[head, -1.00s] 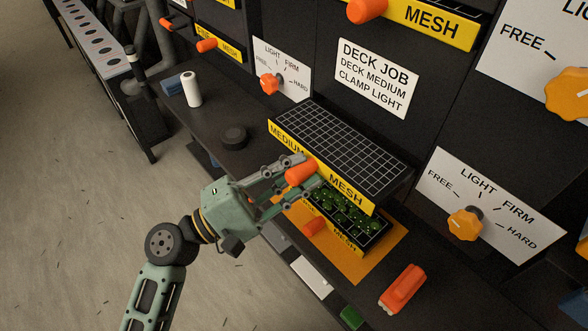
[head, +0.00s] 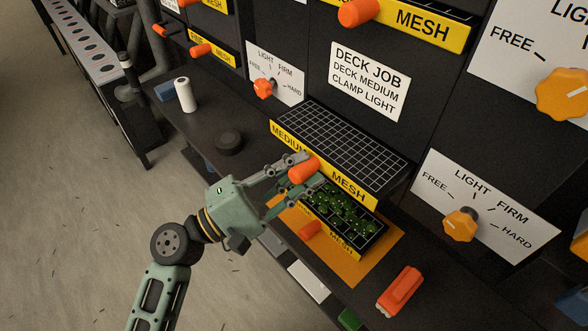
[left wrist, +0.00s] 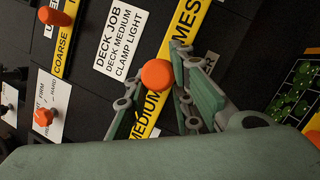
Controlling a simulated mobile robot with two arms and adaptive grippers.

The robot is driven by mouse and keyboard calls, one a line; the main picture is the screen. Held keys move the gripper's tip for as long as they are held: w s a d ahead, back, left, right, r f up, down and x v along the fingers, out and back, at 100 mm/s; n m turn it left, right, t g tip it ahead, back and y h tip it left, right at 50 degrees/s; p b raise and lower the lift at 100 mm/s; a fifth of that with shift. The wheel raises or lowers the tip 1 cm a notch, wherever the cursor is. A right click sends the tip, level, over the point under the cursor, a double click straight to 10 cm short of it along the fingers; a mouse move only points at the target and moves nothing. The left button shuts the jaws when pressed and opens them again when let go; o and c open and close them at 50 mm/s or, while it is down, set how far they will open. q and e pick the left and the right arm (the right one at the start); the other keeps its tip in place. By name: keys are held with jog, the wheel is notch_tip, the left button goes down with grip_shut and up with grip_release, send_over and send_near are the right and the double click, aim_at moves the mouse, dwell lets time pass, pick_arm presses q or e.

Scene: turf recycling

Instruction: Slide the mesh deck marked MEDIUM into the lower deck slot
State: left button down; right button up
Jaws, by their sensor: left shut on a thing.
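The MEDIUM mesh deck (head: 335,140) is a black tray with a pale grid top and a yellow front label, in the middle of the head view. Its back edge meets the dark panel; the slot itself is hidden. My left gripper (head: 304,170) is shut on the deck's orange knob, with fingers on both sides of it. In the left wrist view the knob (left wrist: 158,75) sits between the fingers, in front of the yellow MEDIUM label (left wrist: 146,108). My right gripper is not in view.
Below is another mesh deck (head: 341,250) with green pieces, on an orange mat (head: 375,265). A COARSE deck (head: 424,27) sits above. A clamp dial (head: 460,225) is at right.

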aim_at(332, 146)
pick_arm(q)
jog(key=shift+w+d+r, duration=0.1)
jog(key=shift+w+d, duration=0.45)
jog(key=shift+d, duration=0.15)
jog(key=shift+w+d+r, duration=0.1)
jog(key=shift+w+d, duration=0.4)
jog(key=shift+d, duration=0.2)
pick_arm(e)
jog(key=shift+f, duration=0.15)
pick_arm(q)
jog(key=shift+w+d+b, duration=0.3)
jog(key=shift+w+d, duration=0.5)
jog(key=shift+d, duration=0.3)
jog(key=shift+w+d+b, duration=0.3)
jog(key=shift+w+d, duration=0.5)
jog(key=shift+d, duration=0.25)
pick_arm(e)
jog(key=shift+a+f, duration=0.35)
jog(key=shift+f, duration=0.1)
pick_arm(q)
jog(key=c, duration=1.5)
grip_release()
jog(key=shift+s, duration=0.1)
jog(key=shift+o, duration=0.3)
jog(key=shift+f, duration=0.3)
jog(key=shift+a, duration=0.15)
jog(key=v, duration=0.7)
jog(key=shift+a, duration=0.4)
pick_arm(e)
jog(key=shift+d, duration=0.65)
